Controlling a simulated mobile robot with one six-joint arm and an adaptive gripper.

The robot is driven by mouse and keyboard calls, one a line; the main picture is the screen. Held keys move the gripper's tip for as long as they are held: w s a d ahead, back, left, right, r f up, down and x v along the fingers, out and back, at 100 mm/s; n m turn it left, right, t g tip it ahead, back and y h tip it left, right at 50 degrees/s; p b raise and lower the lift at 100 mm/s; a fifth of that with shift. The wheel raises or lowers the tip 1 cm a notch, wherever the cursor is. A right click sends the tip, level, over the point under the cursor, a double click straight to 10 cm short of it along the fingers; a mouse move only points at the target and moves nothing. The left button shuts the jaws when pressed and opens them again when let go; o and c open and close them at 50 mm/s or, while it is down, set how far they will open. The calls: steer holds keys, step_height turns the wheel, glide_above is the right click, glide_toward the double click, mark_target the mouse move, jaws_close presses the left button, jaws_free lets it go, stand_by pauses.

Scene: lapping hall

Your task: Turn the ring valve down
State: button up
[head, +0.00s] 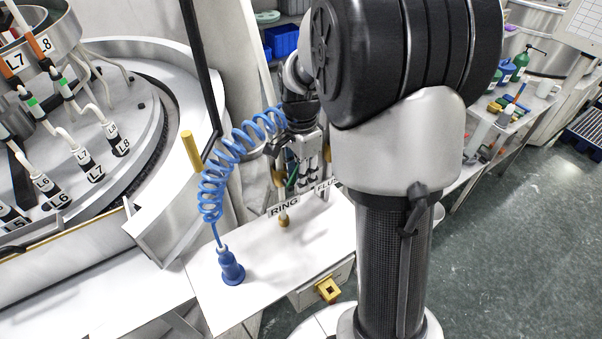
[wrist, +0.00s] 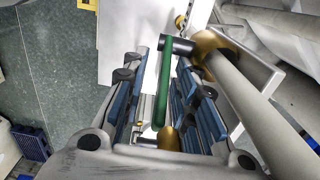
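A valve with a green lever handle (wrist: 165,85) and brass fittings (wrist: 209,44) fills the middle of the wrist view. In the head view a bit of the green handle (head: 291,180) shows behind the plate labelled RING (head: 284,207); my arm and gripper hide much of the rest. My gripper (wrist: 163,80) is open, its blue-grey finger pads on either side of the green handle with a gap visible. In the head view my gripper (head: 304,158) is above and behind the RING label. I cannot tell whether either pad touches the handle.
A FLUSH label (head: 328,185) stands right beside the RING label. A blue coiled hose (head: 213,180) with a blue nozzle (head: 231,267) is on the white bench top (head: 205,295). A large grey pipe (wrist: 250,105) runs close to my right finger. The lapping machine (head: 110,190) is at left.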

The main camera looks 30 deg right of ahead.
jaws_close()
stand_by(0.8)
